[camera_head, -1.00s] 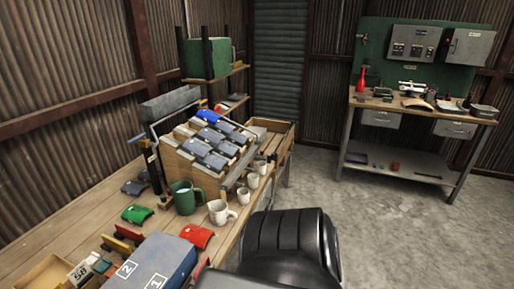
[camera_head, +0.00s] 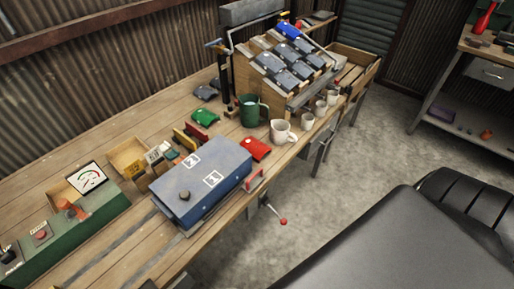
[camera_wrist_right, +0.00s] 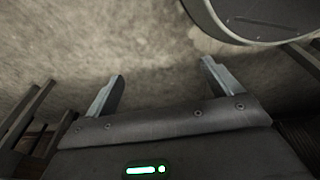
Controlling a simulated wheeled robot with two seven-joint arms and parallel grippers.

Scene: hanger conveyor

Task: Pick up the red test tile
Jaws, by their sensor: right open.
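The red test tile (camera_head: 256,148) lies on the wooden workbench (camera_head: 120,126) in the head view, between the blue box and the white mugs, close to the bench's front edge. My right gripper (camera_wrist_right: 160,80) shows in the right wrist view with its two fingers spread apart and nothing between them. Neither gripper shows in the head view, so my left gripper is out of sight.
The blue box (camera_head: 203,182) with a red-handled lever stands left of the tile. A green mug (camera_head: 252,110) and white mug (camera_head: 283,131) stand behind and right. A green tile (camera_head: 205,117) lies farther back. A rack (camera_head: 245,78) holds several grey tiles. Floor (camera_head: 330,200) is clear.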

